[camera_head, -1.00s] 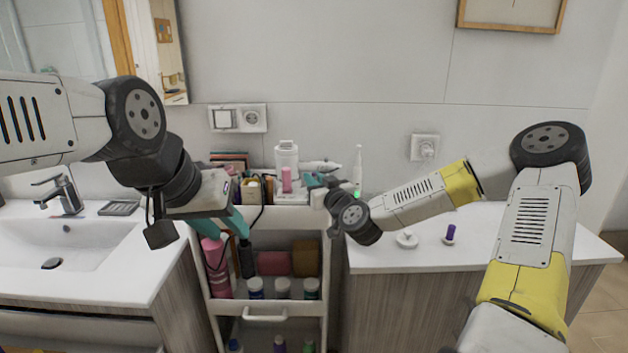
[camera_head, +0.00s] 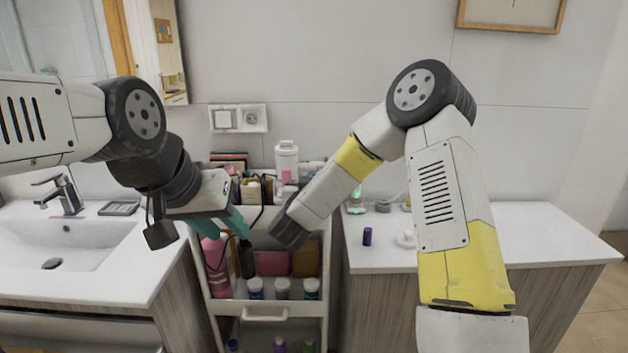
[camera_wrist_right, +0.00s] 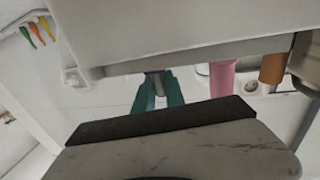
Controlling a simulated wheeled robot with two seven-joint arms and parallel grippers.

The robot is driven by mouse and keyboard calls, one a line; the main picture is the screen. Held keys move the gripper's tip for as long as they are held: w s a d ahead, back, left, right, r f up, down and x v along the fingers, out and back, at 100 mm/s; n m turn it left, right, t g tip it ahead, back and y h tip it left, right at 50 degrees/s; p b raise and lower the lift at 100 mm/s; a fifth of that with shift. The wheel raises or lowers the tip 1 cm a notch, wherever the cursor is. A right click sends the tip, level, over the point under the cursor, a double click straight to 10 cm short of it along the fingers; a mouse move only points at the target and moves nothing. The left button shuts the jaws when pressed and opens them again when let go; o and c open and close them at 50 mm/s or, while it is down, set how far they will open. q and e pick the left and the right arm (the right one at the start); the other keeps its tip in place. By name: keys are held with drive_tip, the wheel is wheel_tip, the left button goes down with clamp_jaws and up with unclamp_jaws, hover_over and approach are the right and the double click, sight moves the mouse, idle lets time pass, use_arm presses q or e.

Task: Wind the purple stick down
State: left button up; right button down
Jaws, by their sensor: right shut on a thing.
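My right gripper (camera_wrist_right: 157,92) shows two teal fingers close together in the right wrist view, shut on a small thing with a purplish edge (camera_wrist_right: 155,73). Most of that thing is hidden, so I cannot tell its full shape. In the head view this gripper is hidden behind its wrist, over the cart. A short dark purple cylinder (camera_head: 367,237) stands upright on the right counter, apart from both grippers. My left gripper (camera_head: 222,224) has its teal fingers apart and hangs over the cart's left side, empty as far as I see.
The white cart (camera_head: 265,318) holds several bottles and boxes on its levels. A small white round thing (camera_head: 404,240) lies on the right counter (camera_head: 550,240), whose right part is clear. The sink (camera_head: 60,248) is at left. My right arm hides part of the counter.

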drive_tip(key=m+g+h, duration=0.2)
drive_tip(key=m+h, duration=0.1)
drive_tip(key=h, duration=0.1)
drive_tip(key=m+g+h, duration=0.1)
drive_tip(key=m+h, duration=0.1)
drive_tip(key=h, duration=0.2)
drive_tip(key=shift+m+g, duration=0.4)
drive_tip(key=shift+f, duration=0.1)
drive_tip(key=c, duration=1.4)
unclamp_jaws()
drive_tip(key=shift+o, duration=0.2)
drive_tip(key=shift+v, duration=3.9)
drive_tip(key=shift+w+a, duration=0.1)
